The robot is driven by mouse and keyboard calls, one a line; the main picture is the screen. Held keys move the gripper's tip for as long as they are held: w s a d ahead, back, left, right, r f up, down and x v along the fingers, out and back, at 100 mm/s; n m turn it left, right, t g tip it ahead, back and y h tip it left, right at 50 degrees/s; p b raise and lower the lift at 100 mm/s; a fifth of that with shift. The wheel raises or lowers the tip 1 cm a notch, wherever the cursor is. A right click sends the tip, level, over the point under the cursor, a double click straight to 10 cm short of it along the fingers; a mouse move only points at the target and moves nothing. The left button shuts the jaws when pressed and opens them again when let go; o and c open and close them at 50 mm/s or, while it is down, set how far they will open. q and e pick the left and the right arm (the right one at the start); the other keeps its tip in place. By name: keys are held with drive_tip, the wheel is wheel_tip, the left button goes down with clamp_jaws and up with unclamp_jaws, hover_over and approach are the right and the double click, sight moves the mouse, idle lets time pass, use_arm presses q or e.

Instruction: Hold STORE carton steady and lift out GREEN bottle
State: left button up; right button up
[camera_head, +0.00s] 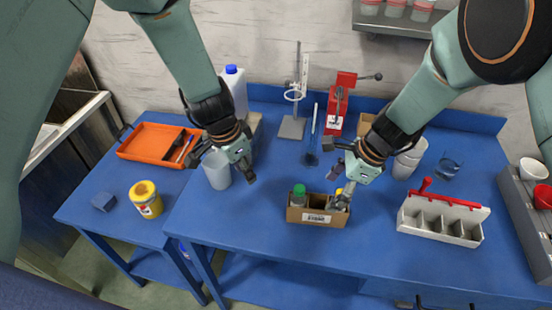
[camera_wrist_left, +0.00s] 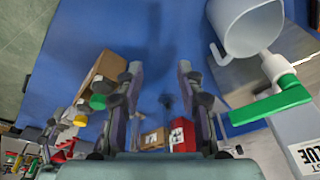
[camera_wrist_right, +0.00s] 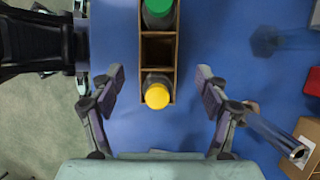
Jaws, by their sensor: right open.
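The cardboard STORE carton (camera_head: 318,218) stands upright near the table's front edge. The green-capped bottle (camera_head: 298,196) is in its left compartment. A yellow-capped bottle stands at its other end; its cap (camera_wrist_right: 157,95) shows in the right wrist view, with an empty compartment between the two bottles. My right gripper (camera_head: 327,173) is open above the carton's yellow-capped end, its fingers (camera_wrist_right: 160,88) apart on either side and partly hiding that end in the head view. My left gripper (camera_head: 223,168) is open and empty, left of the carton. The carton (camera_wrist_left: 100,75) and green cap (camera_wrist_left: 97,102) show in the left wrist view.
A white divided caddy with a red handle (camera_head: 440,218) is to the right. A yellow jar (camera_head: 146,199) and orange tray (camera_head: 150,143) are on the left. The blue table between carton and caddy is clear.

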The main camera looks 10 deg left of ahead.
sight(317, 205)
drive_tip(key=shift+s+d+r, duration=0.1)
drive_tip(key=shift+s+r, duration=0.1)
drive_tip(key=shift+s, duration=0.15)
drive_tip(key=shift+w+f, duration=0.1)
drive_tip(key=shift+w, duration=0.05)
drive_tip(key=shift+x, duration=0.85)
drive_tip(key=x, duration=0.5)
drive_tip(key=shift+w+f, duration=0.15)
drive_tip(key=shift+f, duration=0.05)
drive_tip(key=shift+a+f, duration=0.35)
drive_tip(key=shift+f, duration=0.05)
drive_tip(key=shift+s+d+r, duration=0.1)
drive_tip(key=shift+s+r, duration=0.05)
drive_tip(key=shift+s, duration=0.1)
drive_tip(key=shift+w, duration=0.3)
drive_tip(key=c, duration=0.6)
drive_tip(key=shift+s, duration=0.2)
drive_tip(key=c, duration=0.6)
use_arm(q)
drive_tip(key=d+r+m+g+h, duration=0.2)
drive_tip(key=d+r+m+h, duration=0.2)
drive_tip(key=d+m, duration=0.4)
drive_tip(key=shift+s+r+m, duration=0.3)
drive_tip(key=shift+r+m, duration=0.2)
drive_tip(key=shift+m, duration=0.4)
use_arm(e)
drive_tip(key=shift+w, duration=0.1)
